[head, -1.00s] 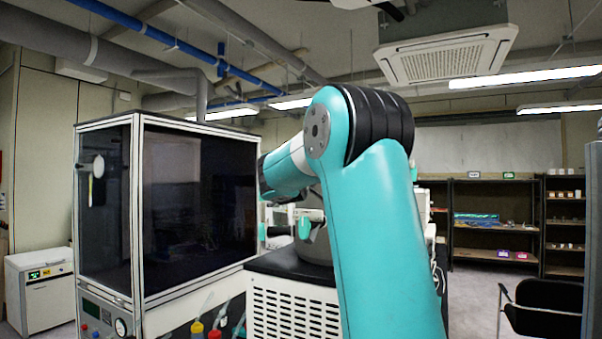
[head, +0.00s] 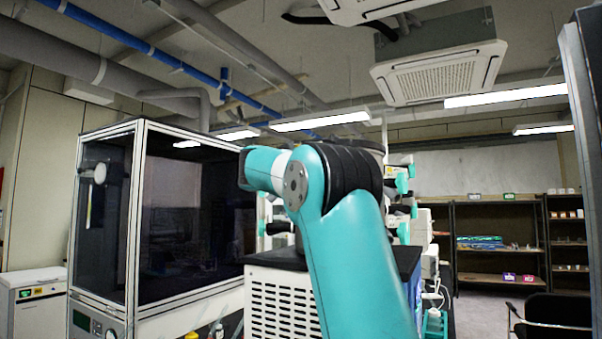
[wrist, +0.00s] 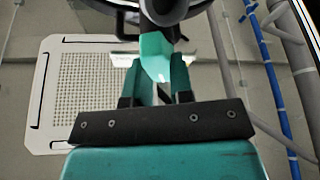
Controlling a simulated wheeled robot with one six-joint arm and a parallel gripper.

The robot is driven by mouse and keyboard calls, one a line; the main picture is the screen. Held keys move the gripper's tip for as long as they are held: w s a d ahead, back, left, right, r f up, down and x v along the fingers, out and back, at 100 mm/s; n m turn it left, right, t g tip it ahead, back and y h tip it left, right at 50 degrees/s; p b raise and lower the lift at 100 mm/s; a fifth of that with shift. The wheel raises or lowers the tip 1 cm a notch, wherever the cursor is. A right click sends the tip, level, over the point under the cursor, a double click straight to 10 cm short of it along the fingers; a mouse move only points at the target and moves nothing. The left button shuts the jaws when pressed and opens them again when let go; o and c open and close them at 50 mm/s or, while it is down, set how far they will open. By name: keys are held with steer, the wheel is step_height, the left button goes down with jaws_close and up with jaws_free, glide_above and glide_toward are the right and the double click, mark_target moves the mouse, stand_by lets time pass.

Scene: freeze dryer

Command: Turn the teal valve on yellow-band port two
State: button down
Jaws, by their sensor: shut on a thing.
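In the wrist view my gripper (wrist: 157,78) has one finger on each side of a teal valve handle (wrist: 155,52) and is shut on it. The handle hangs below a dark round port end (wrist: 168,10) at the top of the picture. No yellow band can be made out on this port. In the head view my own teal arm hides the gripper and the held valve. Other teal-handled valves (head: 402,180) show right of my arm, on the unit behind it, and another (head: 262,228) shows to its left.
A dark-glazed cabinet (head: 190,215) stands close on the left. A white vented unit with a black top (head: 282,303) is behind my arm. Shelves (head: 500,240) and a black chair (head: 552,322) are at the right, with some open floor.

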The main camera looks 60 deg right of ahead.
steer(key=shift+m+g+h+b, duration=0.4)
steer(key=shift+m+g+b, duration=0.85)
steer(key=shift+m, duration=1.45)
steer(key=shift+g, duration=0.25)
steer(key=c, duration=1)
jaws_free()
steer(key=b+v, duration=0.7)
steer(key=v, duration=1)
steer(key=shift+a, duration=0.25)
